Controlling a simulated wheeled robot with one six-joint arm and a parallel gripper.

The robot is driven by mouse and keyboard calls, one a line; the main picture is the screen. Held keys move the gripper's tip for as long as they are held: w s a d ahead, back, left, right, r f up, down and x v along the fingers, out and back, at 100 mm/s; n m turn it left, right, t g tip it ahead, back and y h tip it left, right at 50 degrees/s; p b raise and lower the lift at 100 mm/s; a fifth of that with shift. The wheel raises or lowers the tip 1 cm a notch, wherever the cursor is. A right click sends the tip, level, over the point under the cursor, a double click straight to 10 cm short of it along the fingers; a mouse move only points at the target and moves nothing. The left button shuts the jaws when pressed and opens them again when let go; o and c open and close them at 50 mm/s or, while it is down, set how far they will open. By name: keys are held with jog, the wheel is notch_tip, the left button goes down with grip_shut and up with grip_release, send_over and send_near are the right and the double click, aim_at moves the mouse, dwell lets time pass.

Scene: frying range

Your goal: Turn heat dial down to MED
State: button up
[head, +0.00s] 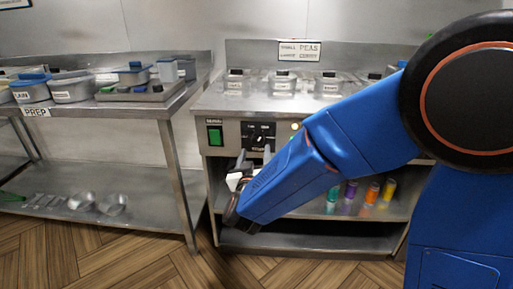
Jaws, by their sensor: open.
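The heat dial (258,140) is a dark knob on a black plate on the range's front panel, in the middle of the head view. The marks around it are too small to read, so I cannot tell its setting. My gripper (254,160) is just below the dial, with its pale fingers pointing up toward the panel. The fingers are apart and nothing shows between them. I cannot tell whether a fingertip touches the dial. My blue arm comes in from the right and covers the right part of the panel.
A green switch (215,135) sits left of the dial. Lidded containers (283,82) stand on the range top. Colored bottles (371,193) stand on the lower shelf. The prep table (150,105) at left holds several tubs. A floor gap lies between table and range.

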jog(key=s, duration=1)
jog(key=shift+s+a+f, duration=0.25)
jog(key=shift+s, duration=0.05)
jog(key=w+d+r+g+y, duration=0.1)
jog(key=d+r+g+y, duration=0.2)
jog(key=d+g+y, duration=0.5)
jog(key=s+d+f+m+g+h, duration=0.1)
jog(key=s+d+f+g+h, duration=0.1)
jog(key=s+d, duration=0.9)
jog(key=s+d+f+m+g+h, duration=0.1)
jog(key=s+d+f+g+h, duration=0.2)
jog(key=s+d, duration=0.9)
jog(key=shift+s+d+g+h, duration=0.15)
jog(key=shift+d+g+h, duration=0.15)
jog(key=shift+d+h, duration=0.8)
jog(key=shift+d+f, duration=0.1)
